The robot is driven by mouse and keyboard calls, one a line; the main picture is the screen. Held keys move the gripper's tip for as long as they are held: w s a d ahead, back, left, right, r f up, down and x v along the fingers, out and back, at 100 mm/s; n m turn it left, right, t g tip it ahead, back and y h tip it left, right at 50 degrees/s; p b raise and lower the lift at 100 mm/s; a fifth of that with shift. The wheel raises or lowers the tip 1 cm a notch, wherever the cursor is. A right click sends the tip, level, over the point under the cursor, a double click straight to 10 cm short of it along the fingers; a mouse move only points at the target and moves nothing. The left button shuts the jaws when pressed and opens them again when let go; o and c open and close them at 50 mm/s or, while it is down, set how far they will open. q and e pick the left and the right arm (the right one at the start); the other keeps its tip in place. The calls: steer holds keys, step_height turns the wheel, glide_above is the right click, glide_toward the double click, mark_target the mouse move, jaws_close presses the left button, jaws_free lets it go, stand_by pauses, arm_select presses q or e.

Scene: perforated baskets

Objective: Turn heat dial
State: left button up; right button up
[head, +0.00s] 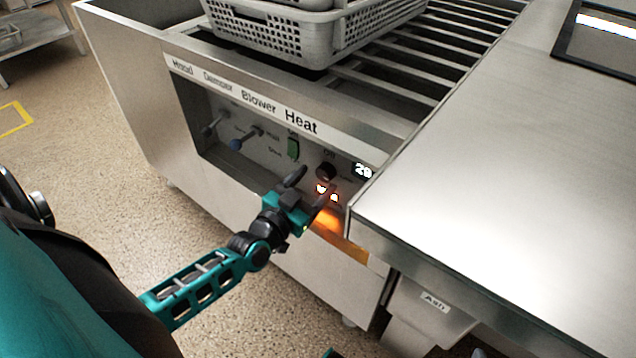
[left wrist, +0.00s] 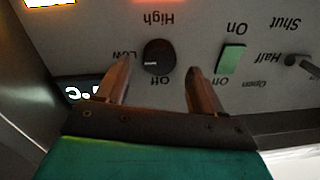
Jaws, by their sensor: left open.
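The heat dial (head: 326,171) is a round black knob on the recessed control panel, left of a lit display (head: 363,170) that reads about 29. The left wrist view shows the dial (left wrist: 158,56) upside down, with High, Low and Off printed around it. A small pale mark shows on its face; its exact setting is hard to tell. My left gripper (head: 312,186) is open in front of the panel. In the left wrist view, its fingers (left wrist: 157,68) stand apart on either side of the dial, with visible gaps. My right gripper is not in view.
The steel counter (head: 500,180) juts out close on the right. A grey perforated basket (head: 270,35) rests on the rollers above.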

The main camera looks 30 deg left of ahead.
arm_select(q)
steer(key=shift+w, duration=1.05)
steer(key=c, duration=1.1)
steer(key=shift+o, duration=0.2)
